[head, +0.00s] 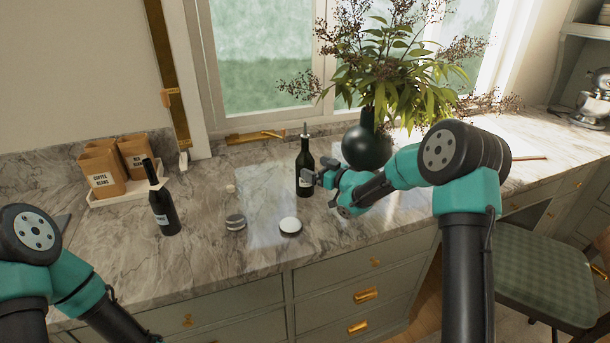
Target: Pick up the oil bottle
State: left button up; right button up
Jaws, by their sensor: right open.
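The oil bottle (304,160), dark with a thin metal pourer and a pale label, stands upright on the marble counter. My right gripper (316,179) is open at the bottle's right side, at about label height. Its fingertips overlap the bottle's right edge in the picture; I cannot tell whether they touch it. A second dark bottle (163,205) with a pale label and no metal pourer stands upright further left. My left arm enters at the lower left, and its gripper is out of view.
A dark vase (366,146) with leafy branches stands behind right. A white tray (127,190) holds paper coffee bags at the left.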

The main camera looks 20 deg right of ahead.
aim_at(305, 162)
jog(key=shift+w, duration=0.1)
jog(key=x, duration=0.5)
jog(key=shift+w+d, duration=0.1)
dwell(0.3)
jog(key=shift+c, duration=0.5)
jog(key=c, duration=1.4)
